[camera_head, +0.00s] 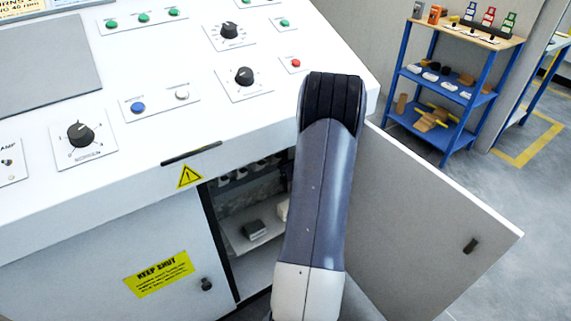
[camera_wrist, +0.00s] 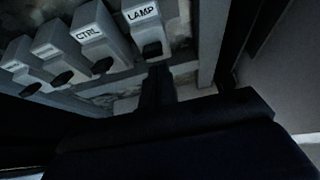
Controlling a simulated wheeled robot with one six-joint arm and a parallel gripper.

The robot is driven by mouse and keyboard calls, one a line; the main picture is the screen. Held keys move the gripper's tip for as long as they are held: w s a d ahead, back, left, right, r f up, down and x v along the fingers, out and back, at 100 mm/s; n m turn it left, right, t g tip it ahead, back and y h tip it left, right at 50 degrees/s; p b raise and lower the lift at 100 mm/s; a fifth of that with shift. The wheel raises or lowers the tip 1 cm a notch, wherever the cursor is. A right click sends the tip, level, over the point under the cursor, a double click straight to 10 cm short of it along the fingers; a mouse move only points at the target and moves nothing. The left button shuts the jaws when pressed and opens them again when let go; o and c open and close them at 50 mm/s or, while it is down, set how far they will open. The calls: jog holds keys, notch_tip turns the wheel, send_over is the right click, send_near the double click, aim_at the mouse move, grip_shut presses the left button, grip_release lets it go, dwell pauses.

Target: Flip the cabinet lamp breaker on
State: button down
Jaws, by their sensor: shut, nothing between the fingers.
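The lamp breaker (camera_wrist: 143,22) is a grey block labelled LAMP, at the right end of a row in the wrist view. Its dark toggle (camera_wrist: 151,49) shows at its lower end; I cannot tell whether it is on or off. My gripper (camera_wrist: 157,80) is shut and empty, its dark fingertips just below that toggle; I cannot tell whether they touch it. In the head view, the open cabinet (camera_head: 212,221) shows part of the breaker row, and my arm hides the gripper and the lamp breaker.
The CTRL breaker (camera_wrist: 92,36) and others stand left of the lamp breaker. The cabinet door (camera_head: 430,225) hangs open to the right of my arm. A control panel (camera_head: 205,125) with knobs and buttons lies above. A blue shelf (camera_head: 446,130) stands farther back.

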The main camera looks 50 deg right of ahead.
jog(key=v, duration=0.9)
jog(key=shift+s, duration=0.2)
jog(key=shift+a+r, duration=0.1)
